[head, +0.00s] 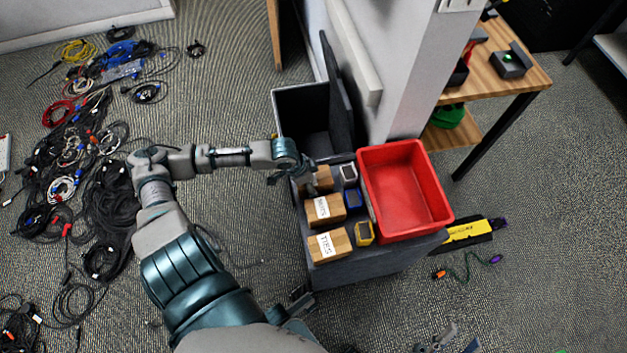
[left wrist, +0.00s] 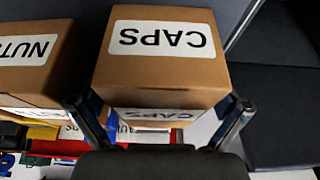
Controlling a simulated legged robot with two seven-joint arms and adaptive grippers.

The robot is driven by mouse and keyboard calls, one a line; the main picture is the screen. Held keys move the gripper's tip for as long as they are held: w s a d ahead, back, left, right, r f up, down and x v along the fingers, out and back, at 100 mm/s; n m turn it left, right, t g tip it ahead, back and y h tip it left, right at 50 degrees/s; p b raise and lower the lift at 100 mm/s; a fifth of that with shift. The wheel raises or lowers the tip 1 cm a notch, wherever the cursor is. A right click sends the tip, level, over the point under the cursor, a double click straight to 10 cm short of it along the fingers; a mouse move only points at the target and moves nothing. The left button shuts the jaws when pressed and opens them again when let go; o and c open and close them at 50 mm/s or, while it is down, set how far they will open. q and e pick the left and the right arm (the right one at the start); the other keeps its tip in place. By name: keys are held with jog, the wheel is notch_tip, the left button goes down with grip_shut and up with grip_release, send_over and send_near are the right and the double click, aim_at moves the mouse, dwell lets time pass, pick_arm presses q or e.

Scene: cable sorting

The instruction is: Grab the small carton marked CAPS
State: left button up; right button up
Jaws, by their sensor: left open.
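The CAPS carton (left wrist: 165,65) is a small brown box with a white label on its top and another on its near side. In the left wrist view it fills the upper middle, its lettering upside down. My left gripper (left wrist: 158,106) is open, with one finger at each side of the carton's near end; I cannot tell whether they touch it. In the head view my left gripper (head: 306,184) is over the farthest brown carton (head: 323,177) in the row and partly hides it.
The NUTS carton (left wrist: 32,62) is close on the left in the wrist view. The TIES carton (head: 329,245) is nearest in the row. Small coloured boxes (head: 364,232) and a red bin (head: 405,190) stand beside the row. An open grey compartment (head: 300,108) lies behind.

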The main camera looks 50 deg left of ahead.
pick_arm(q)
jog(key=c, duration=1.3)
